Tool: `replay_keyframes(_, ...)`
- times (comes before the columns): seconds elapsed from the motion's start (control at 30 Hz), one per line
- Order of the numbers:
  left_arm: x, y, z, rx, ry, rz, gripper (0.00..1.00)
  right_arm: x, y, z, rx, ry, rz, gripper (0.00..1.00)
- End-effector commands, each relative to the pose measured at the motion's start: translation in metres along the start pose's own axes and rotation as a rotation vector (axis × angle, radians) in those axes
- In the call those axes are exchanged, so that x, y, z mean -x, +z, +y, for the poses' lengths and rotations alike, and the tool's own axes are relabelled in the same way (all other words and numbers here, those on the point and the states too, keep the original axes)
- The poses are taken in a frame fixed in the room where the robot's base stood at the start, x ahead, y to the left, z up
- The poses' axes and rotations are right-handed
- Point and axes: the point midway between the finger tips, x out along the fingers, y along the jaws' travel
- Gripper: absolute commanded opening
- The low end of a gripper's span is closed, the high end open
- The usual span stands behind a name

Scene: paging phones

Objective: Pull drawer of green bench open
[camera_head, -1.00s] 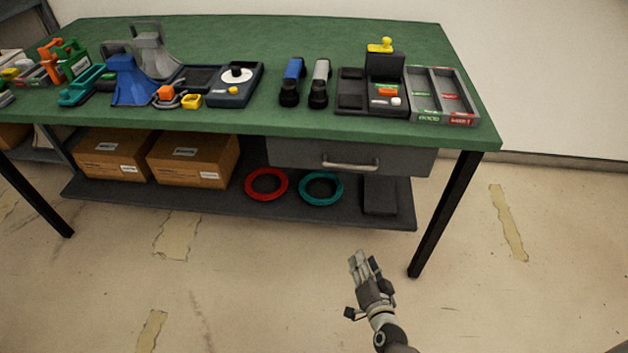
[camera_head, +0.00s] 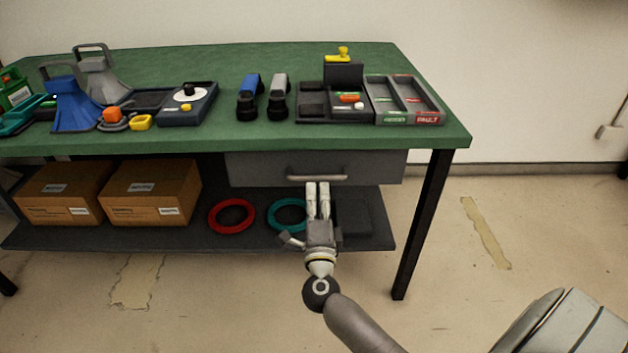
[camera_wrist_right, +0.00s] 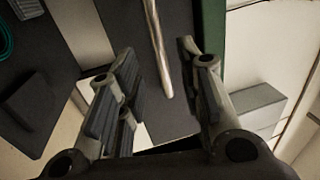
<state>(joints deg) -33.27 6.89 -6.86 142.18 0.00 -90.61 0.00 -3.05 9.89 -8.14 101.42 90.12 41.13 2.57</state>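The green bench (camera_head: 220,142) stands ahead with a grey drawer (camera_head: 245,170) under its top; the drawer looks shut. A light metal bar handle (camera_head: 300,178) runs across the drawer front. My right gripper (camera_head: 317,186) is just below the handle in the head view, its fingers pointing at the drawer. In the right wrist view the right gripper (camera_wrist_right: 160,80) has its fingers spread apart, and the handle (camera_wrist_right: 158,45) shows between them, with nothing gripped. Whether a finger touches the handle I cannot tell. My left gripper is not in view.
The lower shelf holds two cardboard boxes (camera_head: 150,194), a red ring (camera_head: 232,215) and a teal ring (camera_head: 275,214). A black bench leg (camera_head: 420,225) stands right of the drawer. The floor in front is clear.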

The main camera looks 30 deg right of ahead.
Motion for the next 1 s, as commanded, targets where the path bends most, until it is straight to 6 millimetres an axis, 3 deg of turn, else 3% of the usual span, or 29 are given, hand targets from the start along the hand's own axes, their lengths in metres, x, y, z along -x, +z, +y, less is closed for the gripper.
replay_keyframes(0.1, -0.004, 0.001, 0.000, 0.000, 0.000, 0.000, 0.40, -0.025, -0.001, 0.000, 0.002, -0.003, 0.001, 0.34)
replay_keyframes(0.3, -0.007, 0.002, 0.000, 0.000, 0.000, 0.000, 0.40, -0.053, 0.000, 0.001, 0.002, -0.002, 0.000, 0.34)
replay_keyframes(0.73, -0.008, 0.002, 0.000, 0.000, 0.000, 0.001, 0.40, -0.064, 0.000, 0.001, 0.002, 0.001, 0.000, 0.34)
replay_keyframes(1.0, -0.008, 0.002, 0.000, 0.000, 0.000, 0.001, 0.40, -0.063, 0.000, 0.001, 0.002, 0.000, 0.000, 0.00)
